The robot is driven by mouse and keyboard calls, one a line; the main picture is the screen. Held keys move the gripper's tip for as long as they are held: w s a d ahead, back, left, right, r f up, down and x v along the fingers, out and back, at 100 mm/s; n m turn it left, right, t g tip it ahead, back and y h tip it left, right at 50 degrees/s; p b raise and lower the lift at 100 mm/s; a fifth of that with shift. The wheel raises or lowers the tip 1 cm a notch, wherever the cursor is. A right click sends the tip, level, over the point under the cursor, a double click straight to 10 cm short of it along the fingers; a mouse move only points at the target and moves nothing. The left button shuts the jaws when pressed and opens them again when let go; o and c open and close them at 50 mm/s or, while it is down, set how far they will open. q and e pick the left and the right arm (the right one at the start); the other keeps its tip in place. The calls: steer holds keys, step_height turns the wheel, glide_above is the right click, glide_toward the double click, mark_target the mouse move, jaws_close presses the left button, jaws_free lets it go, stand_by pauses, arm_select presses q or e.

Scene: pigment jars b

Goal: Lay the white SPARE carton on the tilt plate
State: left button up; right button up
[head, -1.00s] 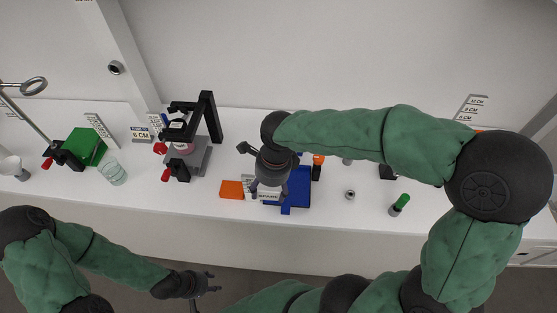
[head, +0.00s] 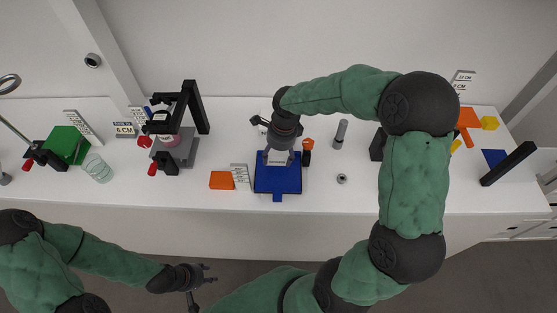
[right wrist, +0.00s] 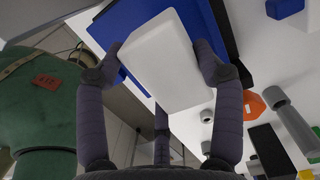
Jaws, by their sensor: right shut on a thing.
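The white carton (right wrist: 158,62) is between the fingers of my right gripper (right wrist: 160,68), which is shut on its two sides. In the head view my right gripper (head: 279,158) points down over the blue plate (head: 277,184), which seems to be the tilt plate. Only part of the carton (head: 275,157) shows there, at the plate's far half. I cannot tell whether the carton touches the plate. No lettering shows on it. My left gripper (head: 207,273) hangs in front of the table, empty, its fingers apart.
An orange block (head: 222,180) and a white label stand (head: 240,174) are left of the plate. An orange hexagonal piece (head: 308,144), a grey cylinder (head: 340,134) and a small grey ring (head: 342,179) are to its right. A black-framed stand (head: 190,110) is further left.

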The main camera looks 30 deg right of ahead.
mark_target(278, 160)
steer(key=shift+w+d+f+b, duration=0.15)
steer(key=shift+f, duration=0.85)
steer(key=shift+w+d+f+b, duration=0.1)
steer(key=shift+d+f+b, duration=0.05)
steer(key=shift+f, duration=0.85)
steer(key=shift+f, duration=0.15)
steer(key=o, duration=1.1)
steer(key=shift+c, duration=0.2)
steer(key=shift+r, duration=0.25)
steer(key=r, duration=0.4)
steer(key=r+p, duration=0.1)
steer(key=r, duration=0.3)
steer(key=d+r, duration=0.1)
steer(key=r, duration=0.2)
steer(key=shift+s+d+r+p, duration=0.1)
steer(key=shift+s+r+p, duration=0.3)
